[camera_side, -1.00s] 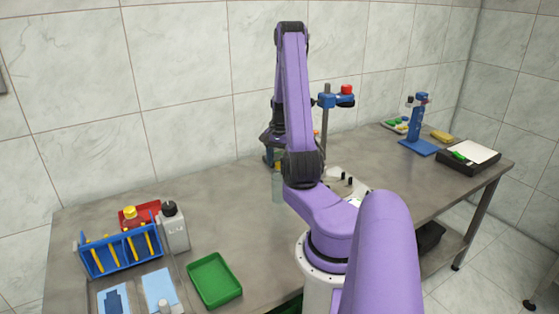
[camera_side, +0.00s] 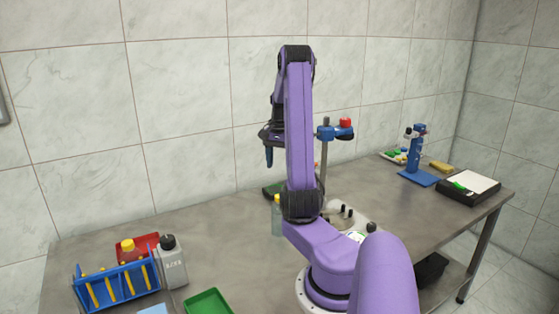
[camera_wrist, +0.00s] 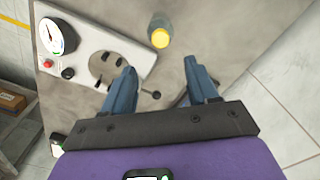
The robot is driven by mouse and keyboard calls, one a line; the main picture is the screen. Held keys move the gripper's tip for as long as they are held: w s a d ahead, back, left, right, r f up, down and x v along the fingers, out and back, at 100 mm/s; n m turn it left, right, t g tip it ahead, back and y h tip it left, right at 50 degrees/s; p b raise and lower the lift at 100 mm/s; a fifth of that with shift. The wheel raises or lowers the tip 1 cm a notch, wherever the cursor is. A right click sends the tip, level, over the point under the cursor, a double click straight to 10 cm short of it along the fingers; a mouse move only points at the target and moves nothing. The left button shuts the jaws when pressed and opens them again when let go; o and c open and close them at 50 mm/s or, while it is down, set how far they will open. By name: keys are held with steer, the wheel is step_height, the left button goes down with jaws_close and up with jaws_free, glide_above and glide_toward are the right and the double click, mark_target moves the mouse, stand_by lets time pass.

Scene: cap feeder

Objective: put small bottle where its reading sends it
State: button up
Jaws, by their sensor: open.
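A small bottle with a grey-blue body and a yellow cap (camera_side: 277,214) stands upright on the steel table, just left of my arm. In the wrist view the bottle (camera_wrist: 160,34) shows from above, beyond my fingertips. My gripper (camera_side: 268,156) is raised above the table behind the bottle, fingers pointing down. In the wrist view my gripper (camera_wrist: 157,72) is open, with nothing between its blue fingers. A white panel (camera_wrist: 110,47) left of the bottle carries a round dial gauge (camera_wrist: 57,36). I cannot read its needle clearly.
A blue rack (camera_side: 118,286) with yellow sticks, a grey jug (camera_side: 172,266), a red tray (camera_side: 143,243) and a green tray (camera_side: 208,303) stand at left. A post with a blue clamp (camera_side: 328,132) stands behind my arm. A blue stand (camera_side: 416,165) and black scale (camera_side: 468,188) are at right.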

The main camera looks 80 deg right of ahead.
steer(key=w+a+n, duration=0.4)
steer(key=a+n, duration=0.1)
steer(key=a, duration=0.4)
steer(key=w+a+r+n, duration=0.1)
steer(key=w+a+n, duration=0.35)
steer(key=a, duration=0.45)
steer(key=w+a+n, duration=0.4)
steer(key=a+n, duration=0.2)
steer(key=a, duration=0.3)
steer(key=s+a+n, duration=1.6)
steer(key=s+a, duration=0.1)
steer(key=shift+f, duration=0.35)
steer(key=o, duration=0.6)
steer(key=shift+s+a+n, duration=0.15)
steer(key=shift+s+n, duration=0.1)
steer(key=shift+s, duration=0.3)
steer(key=shift+w, duration=0.1)
